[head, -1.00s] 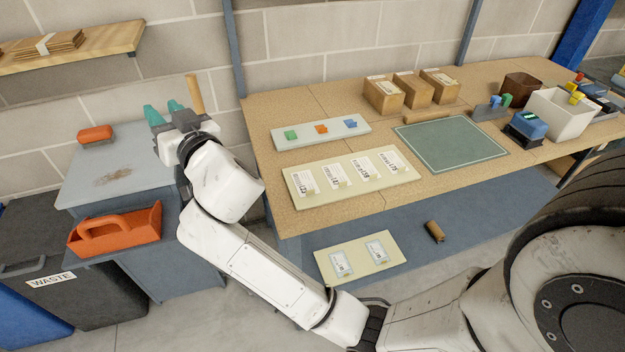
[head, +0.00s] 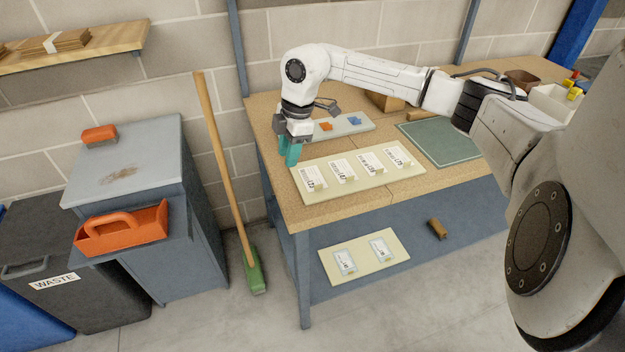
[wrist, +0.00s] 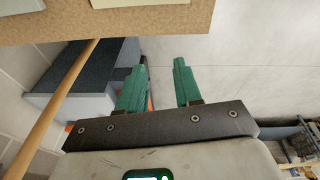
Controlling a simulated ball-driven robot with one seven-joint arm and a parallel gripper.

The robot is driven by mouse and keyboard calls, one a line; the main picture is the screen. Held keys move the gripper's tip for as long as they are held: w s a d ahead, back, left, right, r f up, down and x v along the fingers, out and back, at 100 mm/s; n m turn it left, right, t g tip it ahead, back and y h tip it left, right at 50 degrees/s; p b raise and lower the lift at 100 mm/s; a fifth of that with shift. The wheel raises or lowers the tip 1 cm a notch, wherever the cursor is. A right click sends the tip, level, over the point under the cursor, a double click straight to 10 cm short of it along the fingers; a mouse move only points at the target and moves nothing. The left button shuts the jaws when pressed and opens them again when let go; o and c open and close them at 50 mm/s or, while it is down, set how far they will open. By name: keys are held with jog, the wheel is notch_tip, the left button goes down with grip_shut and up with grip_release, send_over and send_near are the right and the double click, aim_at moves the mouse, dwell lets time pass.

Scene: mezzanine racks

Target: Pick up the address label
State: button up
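A cream board (head: 362,182) lies on the bench top and bears several white printed labels with small tabs, such as the leftmost label (head: 312,178). Another cream board (head: 372,264) on the lower shelf bears two labels, one of them at its left (head: 344,262). The print is too small to tell which is the address label. My gripper (head: 291,154) points down at the bench's left side, just beyond the leftmost label. In the wrist view, its green fingers (wrist: 158,85) are apart with nothing between them.
A pale strip (head: 350,125) with coloured pieces lies behind the labels, partly hidden by my gripper. A green mat (head: 440,140) lies to the right. A broom (head: 222,165) leans left of the bench. A brown roll (head: 437,229) lies on the lower shelf.

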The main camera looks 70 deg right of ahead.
jog(key=s+d+f+m+g+h, duration=0.1)
jog(key=s+d+m+g, duration=0.1)
jog(key=s+d, duration=0.35)
jog(key=p, duration=0.1)
send_over(318, 189)
jog(key=f, duration=0.5)
jog(key=shift+d+f, duration=0.15)
jog(key=shift+d, duration=0.2)
jog(key=f, duration=0.1)
jog(key=f+p, duration=0.1)
jog(key=f, duration=0.2)
jog(key=shift+s+a, duration=0.1)
jog(key=shift+a, duration=0.2)
jog(key=shift+f, duration=0.65)
jog(key=shift+c, duration=0.4)
grip_shut()
